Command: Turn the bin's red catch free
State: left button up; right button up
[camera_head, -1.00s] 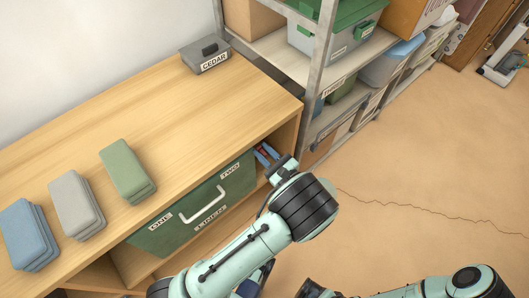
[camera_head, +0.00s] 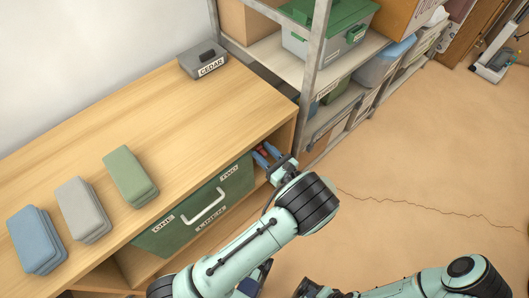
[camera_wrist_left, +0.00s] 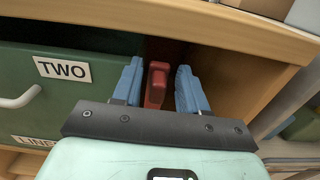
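The green bin (camera_head: 180,232) sits in an opening under the wooden top, with a white handle and labels ONE, TWO and LINEN. Its red catch (camera_wrist_left: 157,85) is upright at the right of the TWO label in the left wrist view. My left gripper (camera_wrist_left: 159,85) is open, with one blue finger on each side of the catch. Narrow gaps seem to show between the catch and both fingers. In the head view, my left gripper (camera_head: 265,154) is at the bin's right end. My right arm enters at bottom right; its fingers cannot be made out.
Blue (camera_head: 36,240), grey (camera_head: 83,210) and green (camera_head: 131,176) blocks lie on the wooden top (camera_head: 150,120). A grey CEDAR box (camera_head: 203,60) stands at its far end. The opening's wooden side wall (camera_wrist_left: 255,85) is close to the right finger. A metal shelf (camera_head: 312,70) stands beyond.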

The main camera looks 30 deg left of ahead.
pick_arm(q)
jog(key=v, duration=1.3)
jog(key=shift+s+d, duration=0.1)
jog(key=shift+d, duration=0.05)
